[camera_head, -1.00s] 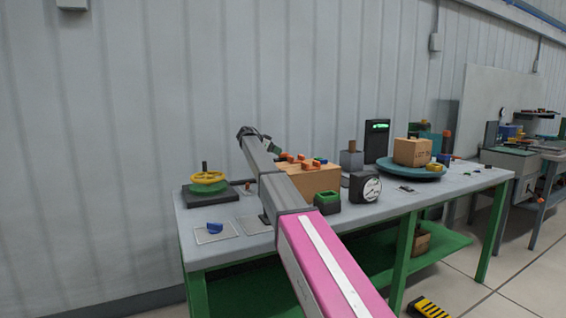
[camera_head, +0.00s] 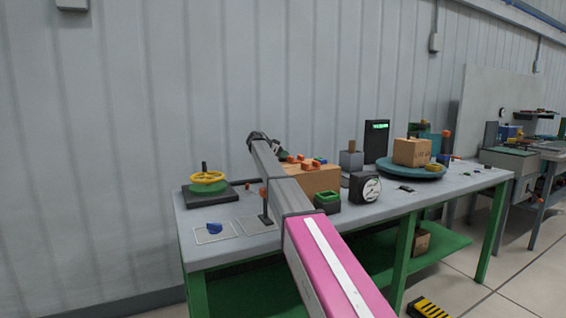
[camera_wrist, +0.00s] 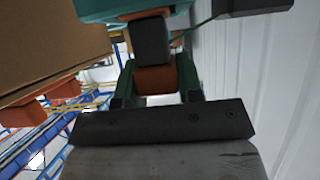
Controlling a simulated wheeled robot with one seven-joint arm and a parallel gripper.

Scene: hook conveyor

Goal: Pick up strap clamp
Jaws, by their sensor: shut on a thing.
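In the wrist view my gripper (camera_wrist: 155,88) has its green fingers on both sides of an orange block with a dark grey part beyond it. I take this piece for the strap clamp (camera_wrist: 155,78); its full shape is hidden. My gripper is shut on it. In the head view my gripper (camera_head: 277,150) is small, above the bench at the back left of a cardboard box (camera_head: 318,182), and the held piece cannot be made out. The box has several orange pieces and a blue one on top. It also shows close by at the left of the wrist view (camera_wrist: 45,45).
The grey bench (camera_head: 300,232) carries a yellow handwheel (camera_head: 207,178), a blue part (camera_head: 214,228), a green open block (camera_head: 327,202), a gauge (camera_head: 367,190) and a teal turntable (camera_head: 412,172) with a carton. The corrugated wall (camera_head: 130,120) stands close behind my gripper.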

